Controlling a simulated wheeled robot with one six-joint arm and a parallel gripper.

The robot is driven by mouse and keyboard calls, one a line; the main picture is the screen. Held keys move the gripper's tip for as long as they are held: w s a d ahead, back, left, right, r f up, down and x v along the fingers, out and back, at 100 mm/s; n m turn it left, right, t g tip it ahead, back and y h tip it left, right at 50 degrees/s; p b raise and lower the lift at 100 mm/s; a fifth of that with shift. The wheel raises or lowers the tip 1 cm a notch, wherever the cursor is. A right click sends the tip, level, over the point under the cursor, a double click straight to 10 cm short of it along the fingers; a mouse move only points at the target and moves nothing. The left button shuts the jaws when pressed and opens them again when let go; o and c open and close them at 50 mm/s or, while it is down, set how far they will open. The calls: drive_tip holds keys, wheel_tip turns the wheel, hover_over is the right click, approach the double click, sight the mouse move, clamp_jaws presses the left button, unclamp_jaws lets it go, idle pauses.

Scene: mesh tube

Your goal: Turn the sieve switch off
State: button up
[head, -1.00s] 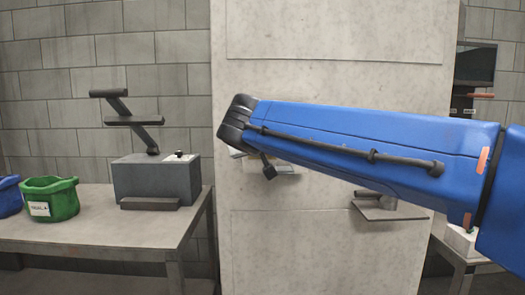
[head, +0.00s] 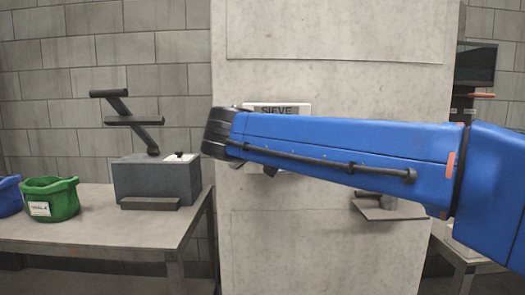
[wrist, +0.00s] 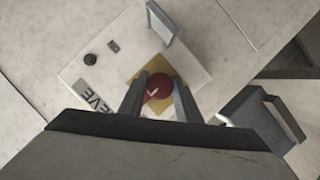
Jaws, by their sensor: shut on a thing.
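The sieve switch panel is a white plate (wrist: 110,62) marked SIEVE, tilted in the wrist view. It carries a round red knob (wrist: 158,92) with a white mark, on a yellow square (wrist: 134,77). My gripper (wrist: 159,84) has its two grey fingers on either side of the knob and is shut on it. In the head view, the panel's top edge with the SIEVE label (head: 278,109) shows above my blue arm. The arm hides the knob and most of my gripper there.
The panel is on a pale concrete wall (head: 330,225). A grey bracket (wrist: 166,22) stands out beside the knob, and a small black button (wrist: 90,59) sits farther off. At left, a table (head: 95,235) bears a green bucket (head: 60,208) and a grey machine (head: 155,180).

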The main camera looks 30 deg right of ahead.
drive_tip(key=shift+f, duration=0.1)
drive_tip(key=o, duration=1.1)
drive_tip(key=shift+c, duration=0.2)
drive_tip(key=shift+s+a, duration=0.1)
drive_tip(key=v, duration=1.7)
